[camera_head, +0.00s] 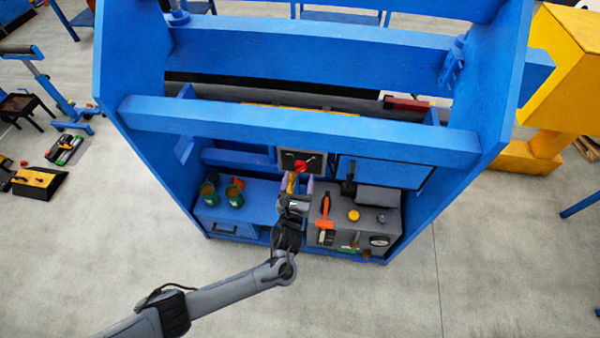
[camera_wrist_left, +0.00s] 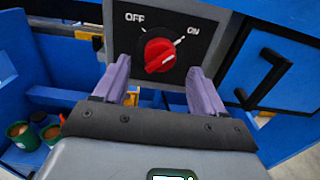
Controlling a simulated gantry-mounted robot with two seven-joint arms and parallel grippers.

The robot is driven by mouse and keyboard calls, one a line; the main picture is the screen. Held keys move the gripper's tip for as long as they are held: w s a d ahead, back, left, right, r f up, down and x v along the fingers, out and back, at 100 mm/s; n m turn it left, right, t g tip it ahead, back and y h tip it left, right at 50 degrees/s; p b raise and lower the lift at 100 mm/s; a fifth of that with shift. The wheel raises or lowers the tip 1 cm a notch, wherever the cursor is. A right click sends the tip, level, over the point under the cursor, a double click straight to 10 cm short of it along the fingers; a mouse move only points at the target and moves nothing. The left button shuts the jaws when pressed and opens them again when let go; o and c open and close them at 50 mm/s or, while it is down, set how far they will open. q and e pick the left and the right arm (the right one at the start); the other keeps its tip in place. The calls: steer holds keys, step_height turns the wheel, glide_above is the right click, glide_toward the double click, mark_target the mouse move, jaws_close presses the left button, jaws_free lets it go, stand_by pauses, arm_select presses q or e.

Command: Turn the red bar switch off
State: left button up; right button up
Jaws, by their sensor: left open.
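The red bar switch (camera_head: 300,166) sits on a dark plate in a grey frame, in the middle of the blue stand. In the left wrist view the red knob (camera_wrist_left: 159,54) lies below and between the white labels OFF, at left, and ON, at right. Its bar slants up to the right, toward the ON mark. My left gripper (camera_head: 299,186) is open, its two purple fingers pointing at the panel. In the left wrist view the fingers stand either side of and below the knob, with nothing between them; I cannot tell whether they touch the plate. My right gripper is not in view.
Blue crossbeams (camera_head: 290,130) run across above the switch. Green cans (camera_head: 233,196) stand on the left shelf.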

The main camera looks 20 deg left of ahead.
mark_target(301, 167)
arm_select(q)
steer(key=shift+x, duration=1.8)
steer(key=c, duration=1.1)
steer(key=shift+o, duration=0.2)
steer(key=shift+n, duration=0.3)
steer(key=shift+d+r+n+p, duration=0.1)
steer(key=shift+n+p, duration=0.4)
steer(key=shift+n, duration=3.8)
steer(key=shift+d+n+p, duration=0.1)
steer(key=shift+n+p, duration=0.35)
steer(key=shift+n, duration=3.85)
steer(key=shift+a, duration=0.1)
